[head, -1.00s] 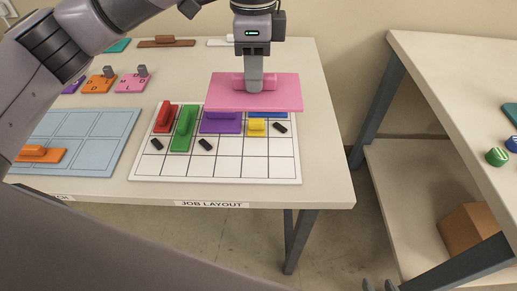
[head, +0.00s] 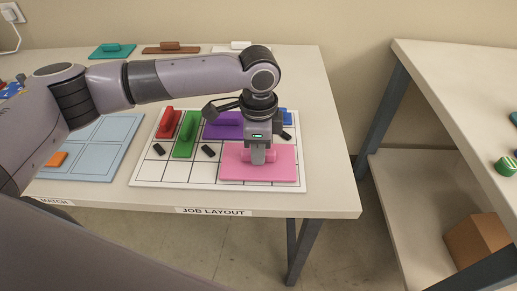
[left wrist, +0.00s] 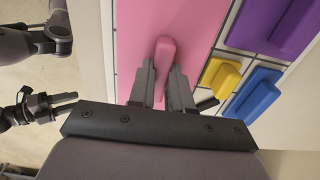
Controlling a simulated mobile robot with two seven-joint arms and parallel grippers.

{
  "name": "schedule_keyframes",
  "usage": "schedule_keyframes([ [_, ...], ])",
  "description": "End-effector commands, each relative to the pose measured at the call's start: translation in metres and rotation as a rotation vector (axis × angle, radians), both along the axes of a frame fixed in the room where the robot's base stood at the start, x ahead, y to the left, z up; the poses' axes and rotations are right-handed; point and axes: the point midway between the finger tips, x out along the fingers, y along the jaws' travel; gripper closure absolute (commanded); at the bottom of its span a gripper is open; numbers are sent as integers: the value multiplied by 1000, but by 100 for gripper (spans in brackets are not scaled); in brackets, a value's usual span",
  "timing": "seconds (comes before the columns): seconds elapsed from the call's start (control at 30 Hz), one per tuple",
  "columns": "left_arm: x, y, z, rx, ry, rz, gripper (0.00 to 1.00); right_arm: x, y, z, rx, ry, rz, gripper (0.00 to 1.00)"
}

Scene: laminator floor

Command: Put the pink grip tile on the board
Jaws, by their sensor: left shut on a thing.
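The pink grip tile (head: 280,172) is a flat pink rectangle with a raised grip. It lies over the front right cells of the white gridded board (head: 150,174), at or just above its surface; I cannot tell if it touches. My left gripper (head: 260,162) is shut on the grip from above. In the left wrist view the fingers (left wrist: 163,88) stand on both sides of the pink grip (left wrist: 164,62). My right gripper (left wrist: 22,112) seems to show at the left edge of the left wrist view; its jaws are unclear.
On the board are a red tile (head: 167,125), a green tile (head: 186,135), a purple tile (head: 222,126), a blue tile (left wrist: 257,93), a yellow tile (left wrist: 222,78) and small black pieces (head: 208,150). A pale blue board (head: 100,160) lies left. A second table (head: 450,100) stands right.

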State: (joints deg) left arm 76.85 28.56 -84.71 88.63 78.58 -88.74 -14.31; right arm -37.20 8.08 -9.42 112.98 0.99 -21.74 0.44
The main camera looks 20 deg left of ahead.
Motion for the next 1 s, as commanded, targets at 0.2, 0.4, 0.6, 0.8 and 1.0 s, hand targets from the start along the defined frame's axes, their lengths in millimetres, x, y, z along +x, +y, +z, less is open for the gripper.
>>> schedule_keyframes([
  [0.2,1,0,-1,-1,-3,-1,100,0,0,0,0,0,1,56],
  [0.4,1,0,-4,0,-3,-1,72,1,0,2,0,-3,2,56],
  [0.6,0,0,-4,0,-2,-1,56,1,0,1,0,-4,2,56],
  [0.8,1,0,-3,0,-3,-1,56,1,0,-1,-2,-3,2,56],
  [1.0,1,-1,26,-2,-6,0,56,1,0,2,-2,-1,2,56],
])
